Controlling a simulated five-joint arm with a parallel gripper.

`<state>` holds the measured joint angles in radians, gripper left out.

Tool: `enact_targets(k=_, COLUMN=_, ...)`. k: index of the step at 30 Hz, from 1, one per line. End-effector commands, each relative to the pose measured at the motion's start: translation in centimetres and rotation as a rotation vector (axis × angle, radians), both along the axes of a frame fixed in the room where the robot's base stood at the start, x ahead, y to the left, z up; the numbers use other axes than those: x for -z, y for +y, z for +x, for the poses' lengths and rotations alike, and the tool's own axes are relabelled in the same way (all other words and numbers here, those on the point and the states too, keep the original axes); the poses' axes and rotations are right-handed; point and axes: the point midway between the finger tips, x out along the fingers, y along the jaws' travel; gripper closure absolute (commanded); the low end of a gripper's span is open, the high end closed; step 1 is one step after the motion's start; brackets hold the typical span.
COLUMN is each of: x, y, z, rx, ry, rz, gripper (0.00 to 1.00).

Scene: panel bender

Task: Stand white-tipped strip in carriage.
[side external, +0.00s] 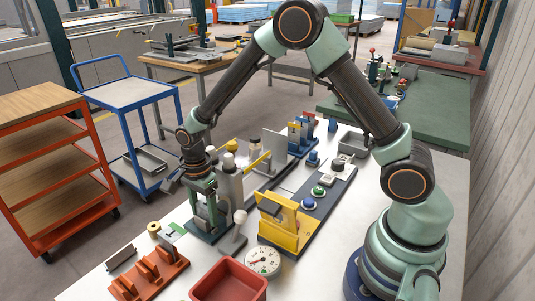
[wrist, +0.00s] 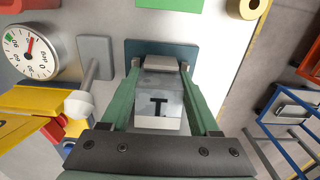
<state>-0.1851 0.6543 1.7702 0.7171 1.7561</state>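My gripper (wrist: 159,68) points down over the near-left part of the table; it also shows in the side external view (side external: 208,222). Its two green fingers flank a grey piece (wrist: 159,108) with a pale end and a dark T-like mark. I take this to be the white-tipped strip, though its full shape is hidden. The fingertips are close to its sides; whether they press on it cannot be told. A dark teal base plate (wrist: 133,47) lies beyond the fingertips. I cannot tell for certain which part is the carriage.
A white-topped post (wrist: 80,103) stands close beside my gripper. A yellow angled bracket (side external: 285,222), a pressure gauge (side external: 263,261), a red bin (side external: 230,283) and an orange rack (side external: 150,276) are nearby. A blue rack of coloured-topped pieces (side external: 301,137) stands farther back.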

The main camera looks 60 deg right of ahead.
Motion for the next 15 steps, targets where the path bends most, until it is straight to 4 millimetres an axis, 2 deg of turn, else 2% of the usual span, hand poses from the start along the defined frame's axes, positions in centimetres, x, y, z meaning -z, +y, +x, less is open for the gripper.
enact_targets(k=15, x=-0.07, y=0.0, z=0.02, rx=0.0, ry=-0.001, rz=0.0, gripper=0.62)
